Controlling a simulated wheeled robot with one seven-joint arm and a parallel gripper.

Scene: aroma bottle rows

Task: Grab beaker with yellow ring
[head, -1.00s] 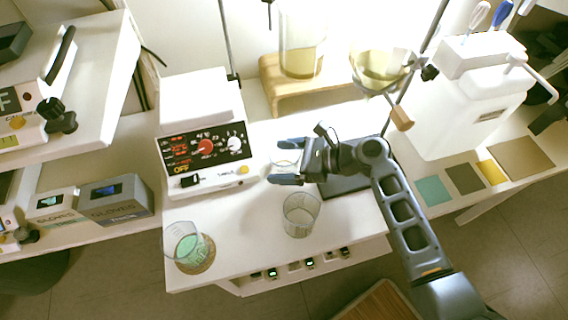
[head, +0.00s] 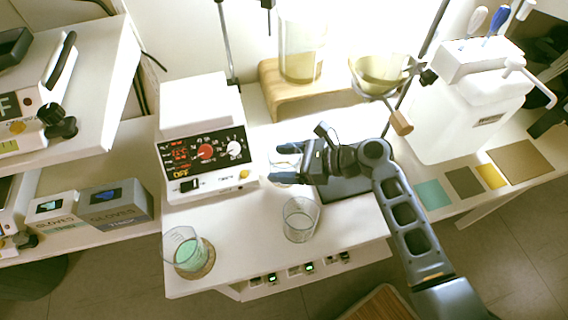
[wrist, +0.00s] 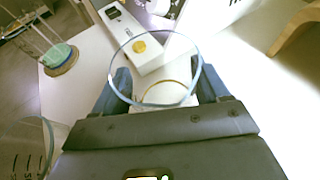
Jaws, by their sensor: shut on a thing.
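A clear glass beaker (wrist: 156,72) stands between the fingers of my gripper in the wrist view. Its round rim faces the camera, and a thin yellow ring (wrist: 168,83) shows low in it. In the head view my gripper (head: 285,163) reaches left, in front of the control box, with its blue fingers on either side of this beaker, which is faint there. The fingers are shut on it. Its base is hard to see, so I cannot tell whether it still touches the table.
A clear beaker (head: 300,220) stands nearer the front edge. A beaker with green liquid (head: 187,250) is on a round cork mat at the front left. The control box (head: 204,150), a wooden stand (head: 290,102) and a funnel (head: 380,76) are behind.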

